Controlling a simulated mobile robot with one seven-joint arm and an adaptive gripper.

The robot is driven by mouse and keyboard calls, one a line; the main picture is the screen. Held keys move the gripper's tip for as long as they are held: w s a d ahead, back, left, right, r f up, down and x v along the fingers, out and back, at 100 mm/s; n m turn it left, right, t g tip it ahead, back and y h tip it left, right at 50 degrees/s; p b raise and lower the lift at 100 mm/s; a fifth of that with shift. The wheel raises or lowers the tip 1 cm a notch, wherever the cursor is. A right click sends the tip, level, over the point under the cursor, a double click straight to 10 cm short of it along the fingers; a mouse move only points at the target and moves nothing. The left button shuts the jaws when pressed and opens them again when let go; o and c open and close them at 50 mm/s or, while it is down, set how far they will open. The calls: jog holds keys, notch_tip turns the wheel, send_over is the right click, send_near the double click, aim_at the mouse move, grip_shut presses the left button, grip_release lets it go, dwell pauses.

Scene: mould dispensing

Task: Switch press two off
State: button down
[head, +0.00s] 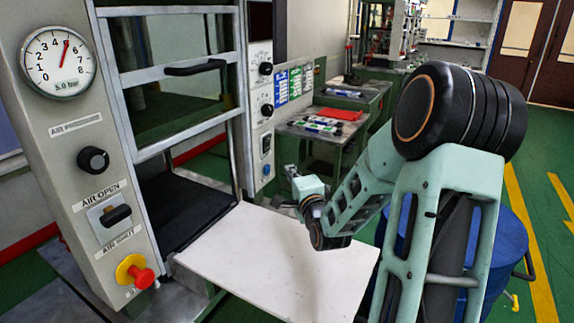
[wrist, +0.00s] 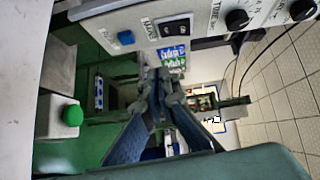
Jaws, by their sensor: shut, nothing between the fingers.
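The press (head: 185,150) with its glass guard stands at the left in the head view. Its narrow control panel (head: 262,100) carries black knobs, a black rocker switch (head: 266,142) and a blue button (head: 266,170). In the wrist view the panel (wrist: 200,15) runs along the top, tilted, with the rocker switch (wrist: 175,27) and the blue button (wrist: 125,37). No press number is readable. My gripper (wrist: 158,76) is shut and empty, with its tips apart from the switch in the picture. In the head view my gripper (head: 284,201) is small, beside the panel above the white table.
A white table top (head: 285,260) lies in front of the press. A pressure gauge (head: 60,62), an air lever (head: 117,215) and a red emergency stop (head: 141,277) are on the left column. A white box with a green button (wrist: 72,115) sits at the wrist view's left.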

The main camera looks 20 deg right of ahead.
jog(key=shift+s+a+f, duration=0.1)
jog(key=shift+s, duration=0.8)
